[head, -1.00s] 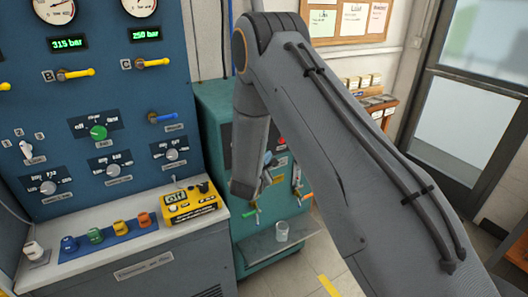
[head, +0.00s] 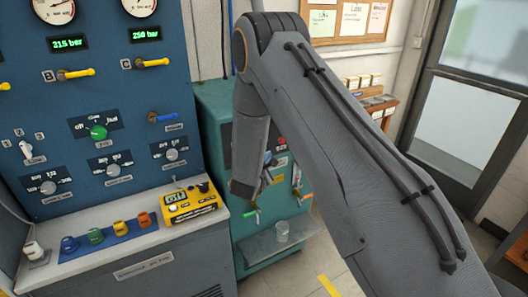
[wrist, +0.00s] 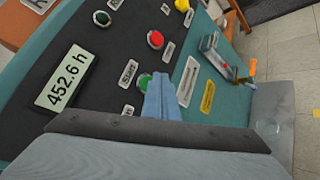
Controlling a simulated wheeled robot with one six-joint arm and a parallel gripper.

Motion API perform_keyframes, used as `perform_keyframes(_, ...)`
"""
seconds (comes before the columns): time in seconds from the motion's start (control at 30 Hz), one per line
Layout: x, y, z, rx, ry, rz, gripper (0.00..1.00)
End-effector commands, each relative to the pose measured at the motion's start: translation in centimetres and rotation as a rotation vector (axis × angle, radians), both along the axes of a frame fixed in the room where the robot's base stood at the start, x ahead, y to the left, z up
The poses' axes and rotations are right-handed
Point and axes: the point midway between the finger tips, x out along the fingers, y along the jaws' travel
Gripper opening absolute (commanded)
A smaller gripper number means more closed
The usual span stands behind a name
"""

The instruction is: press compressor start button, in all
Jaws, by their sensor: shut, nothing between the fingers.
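In the wrist view my gripper (wrist: 159,98) is shut and empty, its blue-grey fingers pressed together. The fingertips are at the green button (wrist: 143,80) on the dark panel and cover part of it; I cannot tell whether they touch it or press it in. A white label (wrist: 128,73) sits beside the green button, its word hard to read. A red button (wrist: 155,40) is further up the panel, clear of the fingers. In the head view the panel is on the teal compressor cabinet (head: 215,100), largely hidden by my arm.
An hours display (wrist: 66,77) reads 452.6 h. A valve with an orange handle (wrist: 253,68) and a small tray (wrist: 285,112) with a glass are at the right. In the head view a yellow control box (head: 190,203) stands on the left bench.

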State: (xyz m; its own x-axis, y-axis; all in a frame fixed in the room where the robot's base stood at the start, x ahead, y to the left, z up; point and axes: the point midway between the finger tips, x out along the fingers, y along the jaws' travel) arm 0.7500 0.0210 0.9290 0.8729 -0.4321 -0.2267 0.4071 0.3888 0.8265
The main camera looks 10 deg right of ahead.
Motion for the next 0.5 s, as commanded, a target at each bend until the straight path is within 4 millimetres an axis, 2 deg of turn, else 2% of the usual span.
perform_keyframes(0.5,0.76,0.23,0.0,0.0,0.0,0.0,0.0)
